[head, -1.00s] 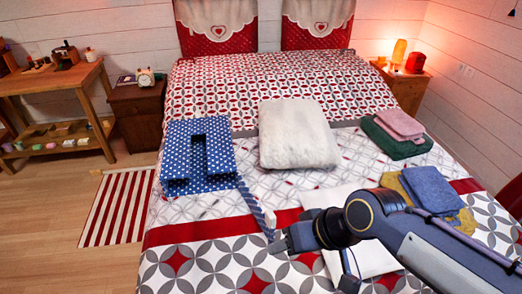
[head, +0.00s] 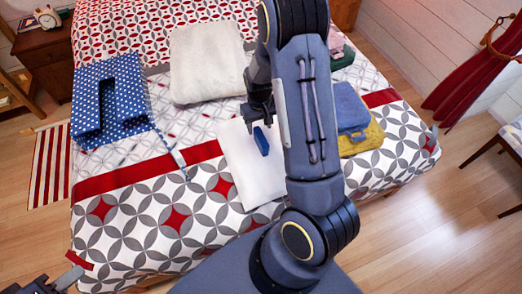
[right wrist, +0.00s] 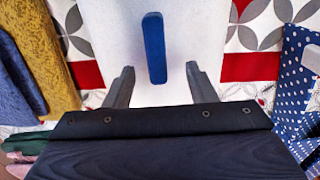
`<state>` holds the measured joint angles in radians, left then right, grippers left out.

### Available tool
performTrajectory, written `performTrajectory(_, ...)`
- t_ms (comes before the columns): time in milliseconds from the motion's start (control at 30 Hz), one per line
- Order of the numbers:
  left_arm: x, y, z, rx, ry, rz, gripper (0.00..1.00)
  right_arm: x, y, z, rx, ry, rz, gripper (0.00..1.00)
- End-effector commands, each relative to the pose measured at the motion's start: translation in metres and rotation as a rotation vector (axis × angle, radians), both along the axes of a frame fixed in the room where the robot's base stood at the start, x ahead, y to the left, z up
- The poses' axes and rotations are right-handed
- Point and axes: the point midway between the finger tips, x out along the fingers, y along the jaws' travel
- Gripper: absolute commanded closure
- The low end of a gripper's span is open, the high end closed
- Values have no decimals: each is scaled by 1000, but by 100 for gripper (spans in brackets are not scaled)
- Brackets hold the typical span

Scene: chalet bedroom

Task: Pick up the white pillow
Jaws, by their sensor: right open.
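A fluffy white pillow (head: 207,61) lies flat on the bed in the head view, between the blue dotted box and my right arm. My right gripper (head: 258,112) is open and empty, to the lower right of this pillow and apart from it. It hangs over a flat white item (head: 245,178) that bears a small blue bar (head: 261,141). In the right wrist view, the open fingers (right wrist: 162,87) point at the white item (right wrist: 190,30) and the blue bar (right wrist: 154,48). My left gripper (head: 60,281) is at the lower left corner, partly cut off.
A blue dotted box-like piece (head: 88,85) lies left of the pillow. Folded blue (head: 349,105) and mustard (head: 365,140) cloths lie right of my arm, with a green cloth (head: 342,60) behind. A nightstand (head: 45,52) stands left.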

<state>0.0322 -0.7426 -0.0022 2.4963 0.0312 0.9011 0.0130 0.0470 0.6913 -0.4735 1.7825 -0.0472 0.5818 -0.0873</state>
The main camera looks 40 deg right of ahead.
Motion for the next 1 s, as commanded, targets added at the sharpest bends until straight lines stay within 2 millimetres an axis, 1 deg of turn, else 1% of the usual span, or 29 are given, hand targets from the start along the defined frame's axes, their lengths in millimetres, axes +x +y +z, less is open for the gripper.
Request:
performTrajectory(100,0,0,1,0,0,0,64,-1,-1,-15,-2,6,0,49)
performTrajectory(267,0,0,6,0,0,0,64,-2,-3,-32,0,5,-1,49)
performTrajectory(400,0,0,13,0,0,0,64,-3,-6,-53,1,7,-1,49)
performTrajectory(500,0,0,13,0,0,0,64,-2,-6,-67,0,5,-1,49)
performTrajectory(633,0,0,14,0,0,0,64,-1,-5,-74,1,2,-1,49)
performTrajectory(833,0,0,13,0,0,0,64,-1,-5,-74,0,1,0,49)
performTrajectory(1000,0,0,13,0,0,0,64,-1,-5,-74,0,1,0,71)
